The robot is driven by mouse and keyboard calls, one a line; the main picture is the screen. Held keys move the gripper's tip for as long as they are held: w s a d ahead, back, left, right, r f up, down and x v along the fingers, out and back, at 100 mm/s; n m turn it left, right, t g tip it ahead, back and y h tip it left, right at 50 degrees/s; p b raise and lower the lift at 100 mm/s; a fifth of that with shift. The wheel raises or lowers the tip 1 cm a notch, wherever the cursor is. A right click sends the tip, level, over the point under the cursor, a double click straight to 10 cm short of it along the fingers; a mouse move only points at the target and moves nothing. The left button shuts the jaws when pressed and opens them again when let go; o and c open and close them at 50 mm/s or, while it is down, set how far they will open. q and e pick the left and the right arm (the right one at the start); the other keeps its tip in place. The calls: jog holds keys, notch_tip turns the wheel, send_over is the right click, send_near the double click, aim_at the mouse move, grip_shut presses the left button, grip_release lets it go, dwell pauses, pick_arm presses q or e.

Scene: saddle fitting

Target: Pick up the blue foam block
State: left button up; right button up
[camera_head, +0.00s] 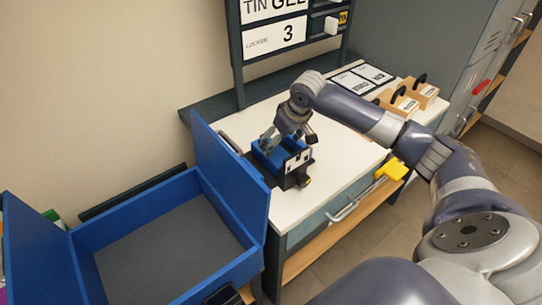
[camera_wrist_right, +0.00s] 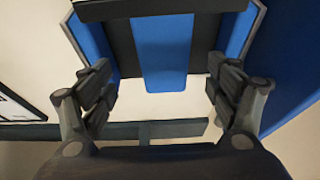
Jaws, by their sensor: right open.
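A blue block-like piece (camera_wrist_right: 165,55) shows in the right wrist view, with black parts at its sides and blue walls with grey edges farther out. In the head view, blue parts (camera_head: 267,158) and a black unit with pale labels (camera_head: 294,167) stand together on the white worktop. I cannot tell exactly where the foam block ends and its surroundings begin. My right gripper (camera_head: 284,141) is above these parts. Its open fingers (camera_wrist_right: 160,92) show left and right of the blue piece's lower end in the wrist view, with nothing held. My left gripper is not in view.
A large open blue box (camera_head: 172,252) with a grey floor stands at the lower left. Two wooden boxes with black handles (camera_head: 397,104) and white cards (camera_head: 362,78) are at the back right. A sign board (camera_head: 275,39) stands behind.

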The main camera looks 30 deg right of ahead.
aim_at(272, 156)
jog(key=shift+x, duration=0.9)
jog(key=shift+a+p+x, duration=0.15)
jog(key=shift+p+x, duration=0.1)
jog(key=shift+x, duration=1.15)
jog(key=shift+a+p+x, duration=0.1)
jog(key=shift+p+x, duration=0.15)
jog(key=shift+x, duration=1.15)
jog(key=shift+w+r, duration=0.1)
jog(key=shift+r, duration=0.05)
jog(key=c, duration=1.1)
